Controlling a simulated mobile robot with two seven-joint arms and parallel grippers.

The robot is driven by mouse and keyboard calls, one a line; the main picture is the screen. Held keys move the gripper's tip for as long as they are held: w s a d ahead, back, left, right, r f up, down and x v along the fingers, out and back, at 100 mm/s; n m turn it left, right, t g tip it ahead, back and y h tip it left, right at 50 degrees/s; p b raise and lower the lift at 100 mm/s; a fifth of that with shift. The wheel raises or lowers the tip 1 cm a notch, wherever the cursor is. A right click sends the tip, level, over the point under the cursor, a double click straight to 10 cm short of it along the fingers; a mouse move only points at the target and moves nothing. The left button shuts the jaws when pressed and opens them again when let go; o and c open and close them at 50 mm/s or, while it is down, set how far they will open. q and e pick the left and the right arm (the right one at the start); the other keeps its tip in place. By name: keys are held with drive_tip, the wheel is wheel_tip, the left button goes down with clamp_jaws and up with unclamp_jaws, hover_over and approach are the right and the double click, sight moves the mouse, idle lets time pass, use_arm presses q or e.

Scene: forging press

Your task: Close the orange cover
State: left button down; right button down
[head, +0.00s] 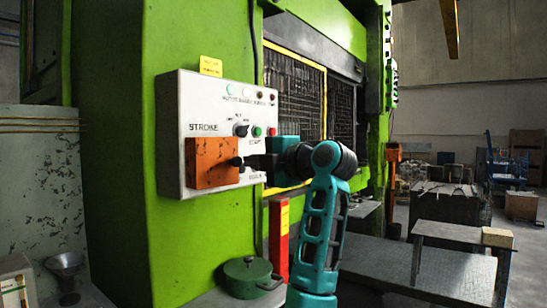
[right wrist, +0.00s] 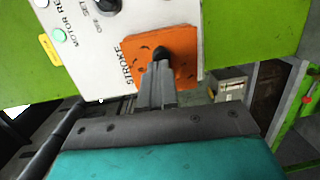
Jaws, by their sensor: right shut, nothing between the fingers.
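The orange cover (head: 208,165) is a scuffed, box-like piece at the lower left of the white control panel (head: 200,97), below the word STROKE. In the right wrist view the cover (right wrist: 183,66) lies beyond my fingertips, and the panel (right wrist: 85,45) is tilted. My right gripper (head: 238,161) is shut and empty, with its tips at the cover's right side. In the right wrist view the gripper (right wrist: 160,56) overlaps the cover. I cannot tell whether the tips touch it. What lies behind the cover is hidden. My left gripper is not in view.
A selector knob (head: 241,130) and a green button (head: 257,131) sit just above the gripper. A green lidded pot (head: 248,279) and a red post (head: 279,240) stand below. The green press (head: 120,150) surrounds the panel.

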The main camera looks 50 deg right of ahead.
sight(222, 162)
drive_tip(key=shift+w, duration=1.1)
drive_tip(key=shift+d, duration=0.15)
drive_tip(key=shift+w+d, duration=0.4)
drive_tip(key=shift+w, duration=0.45)
